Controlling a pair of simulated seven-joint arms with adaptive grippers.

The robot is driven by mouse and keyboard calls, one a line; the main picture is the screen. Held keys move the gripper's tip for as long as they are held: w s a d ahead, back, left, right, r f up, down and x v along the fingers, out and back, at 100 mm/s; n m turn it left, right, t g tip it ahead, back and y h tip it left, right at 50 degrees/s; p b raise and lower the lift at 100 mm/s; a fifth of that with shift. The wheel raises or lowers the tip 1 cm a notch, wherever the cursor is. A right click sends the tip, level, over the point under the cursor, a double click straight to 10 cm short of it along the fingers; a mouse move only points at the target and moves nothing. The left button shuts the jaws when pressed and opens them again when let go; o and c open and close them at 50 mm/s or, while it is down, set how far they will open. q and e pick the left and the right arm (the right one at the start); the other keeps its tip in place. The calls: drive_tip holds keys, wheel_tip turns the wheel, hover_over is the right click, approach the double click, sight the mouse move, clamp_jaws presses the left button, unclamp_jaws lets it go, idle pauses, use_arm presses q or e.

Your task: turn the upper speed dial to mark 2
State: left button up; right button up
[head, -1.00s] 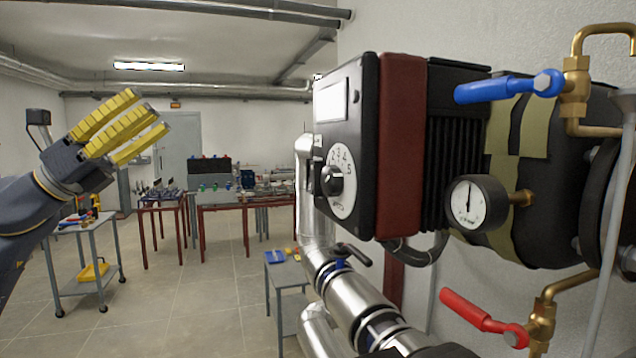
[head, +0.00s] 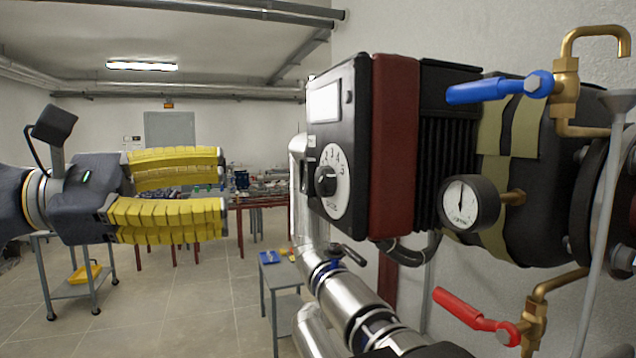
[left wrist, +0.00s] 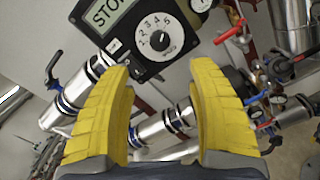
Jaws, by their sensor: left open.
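The speed dial (head: 331,182) is a round white plate with numbers and a black knob (head: 325,181) at its centre. It sits on the front face of a black pump control box (head: 345,110) with a dark red band. In the left wrist view the dial (left wrist: 173,50) lies ahead of the fingers, below a display reading "STO" with the rest cut off. My left gripper (head: 222,195) has yellow padded fingers, apart and empty, pointing right towards the box. A clear gap lies between it and the knob in the head view. My right gripper is not in view.
A blue lever (head: 500,88), a pressure gauge (head: 466,204) and a red lever (head: 470,315) are right of the box. Metal pipes with a black-handled valve (head: 345,257) run below it. The space between gripper and box looks free.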

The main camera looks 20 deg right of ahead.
sight(318, 183)
use_arm(q)
drive_tip(key=d, duration=1.3)
drive_tip(key=shift+w, duration=0.35)
clamp_jaws()
